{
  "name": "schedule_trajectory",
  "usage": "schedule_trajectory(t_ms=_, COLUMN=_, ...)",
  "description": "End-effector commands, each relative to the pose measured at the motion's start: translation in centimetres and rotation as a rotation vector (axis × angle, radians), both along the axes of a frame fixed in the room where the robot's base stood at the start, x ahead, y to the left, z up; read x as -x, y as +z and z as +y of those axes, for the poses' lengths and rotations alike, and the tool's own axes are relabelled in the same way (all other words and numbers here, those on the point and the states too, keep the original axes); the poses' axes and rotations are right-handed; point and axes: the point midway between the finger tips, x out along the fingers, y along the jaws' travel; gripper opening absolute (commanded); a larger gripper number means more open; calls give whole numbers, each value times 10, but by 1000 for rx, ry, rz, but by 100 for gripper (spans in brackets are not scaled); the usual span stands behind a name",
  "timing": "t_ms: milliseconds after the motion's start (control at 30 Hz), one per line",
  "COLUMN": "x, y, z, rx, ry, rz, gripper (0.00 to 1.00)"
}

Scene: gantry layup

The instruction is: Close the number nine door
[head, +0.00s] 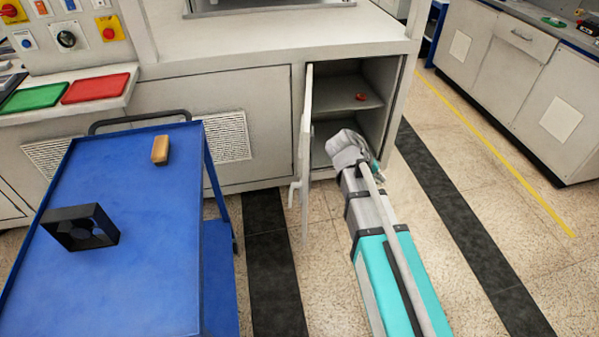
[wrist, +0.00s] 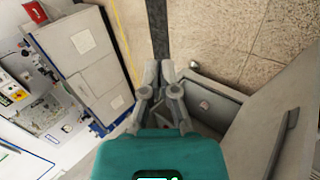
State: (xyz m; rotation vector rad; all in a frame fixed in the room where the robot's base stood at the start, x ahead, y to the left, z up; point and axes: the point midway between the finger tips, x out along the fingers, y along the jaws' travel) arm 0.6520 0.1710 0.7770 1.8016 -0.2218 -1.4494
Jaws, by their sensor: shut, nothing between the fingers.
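A pale cupboard door (head: 305,140) under the bench stands wide open, swung out toward the robot and seen nearly edge-on. Its cupboard (head: 345,85) is open to its right, with an inner shelf. No number can be read on the door. In the wrist view the open door (wrist: 265,135) fills the lower right, with a dark handle on its face, and the cupboard opening (wrist: 220,98) lies between door and gripper. My gripper (wrist: 161,66) is shut and empty, in front of the opening and apart from the door. In the head view my wrist hides the fingers.
A small red item (head: 361,97) lies on the cupboard shelf. A blue cart (head: 130,260) stands left of the door, carrying a tan block (head: 160,150) and a black box-like part (head: 80,227). Floor to the right is clear, up to a grey cabinet (head: 510,75).

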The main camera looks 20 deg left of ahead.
Motion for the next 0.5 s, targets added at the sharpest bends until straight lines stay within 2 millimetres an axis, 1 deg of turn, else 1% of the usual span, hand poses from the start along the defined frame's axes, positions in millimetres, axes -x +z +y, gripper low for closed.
schedule_trajectory(t_ms=33, x=-7, y=-16, z=17, rx=32, ry=29, rz=-18, gripper=0)
schedule_trajectory(t_ms=267, x=-20, y=-36, z=82, rx=179, ry=147, rz=-115, gripper=0)
schedule_trajectory(t_ms=467, x=-23, y=-51, z=146, rx=301, ry=249, rz=-211, gripper=0)
schedule_trajectory(t_ms=500, x=-23, y=-53, z=159, rx=324, ry=268, rz=-231, gripper=0)
